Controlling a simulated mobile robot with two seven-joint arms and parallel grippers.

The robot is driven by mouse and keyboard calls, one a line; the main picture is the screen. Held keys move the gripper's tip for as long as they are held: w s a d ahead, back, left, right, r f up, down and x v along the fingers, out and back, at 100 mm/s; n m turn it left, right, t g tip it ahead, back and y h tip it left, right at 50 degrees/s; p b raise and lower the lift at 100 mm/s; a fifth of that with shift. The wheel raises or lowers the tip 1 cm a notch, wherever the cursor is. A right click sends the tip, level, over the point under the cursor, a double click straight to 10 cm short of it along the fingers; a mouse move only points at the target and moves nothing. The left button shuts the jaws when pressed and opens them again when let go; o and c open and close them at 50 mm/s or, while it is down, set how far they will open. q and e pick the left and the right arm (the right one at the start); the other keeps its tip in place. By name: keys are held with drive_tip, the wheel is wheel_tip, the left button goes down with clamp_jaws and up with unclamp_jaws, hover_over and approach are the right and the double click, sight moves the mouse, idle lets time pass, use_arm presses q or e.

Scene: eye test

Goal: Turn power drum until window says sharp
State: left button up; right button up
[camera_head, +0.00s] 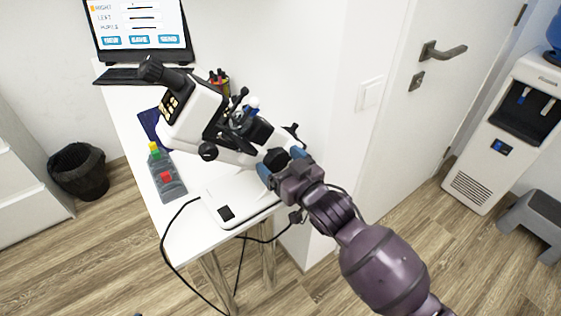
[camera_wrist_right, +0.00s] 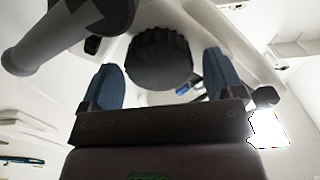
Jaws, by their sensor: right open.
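A white and black eye-test instrument (camera_head: 190,118) stands tilted on its white base (camera_head: 245,196) on the narrow table. A black ridged drum (camera_wrist_right: 160,58), which I take for the power drum, shows in the right wrist view. My right gripper (camera_head: 282,163) is at the instrument's lower right side. Its two blue fingers are open (camera_wrist_right: 163,78), one on each side of the drum, with a gap visible on both sides. A dark panel with pale marks (camera_head: 170,105) is on the instrument's upper left; I cannot read it. My left gripper is not in view.
A monitor (camera_head: 140,24) and keyboard (camera_head: 140,75) are at the back of the white table (camera_head: 130,105). Black cables (camera_head: 167,245) hang over the front edge. A wall corner is close on the right.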

drive_tip(key=c, duration=0.9)
drive_tip(key=shift+r, duration=0.1)
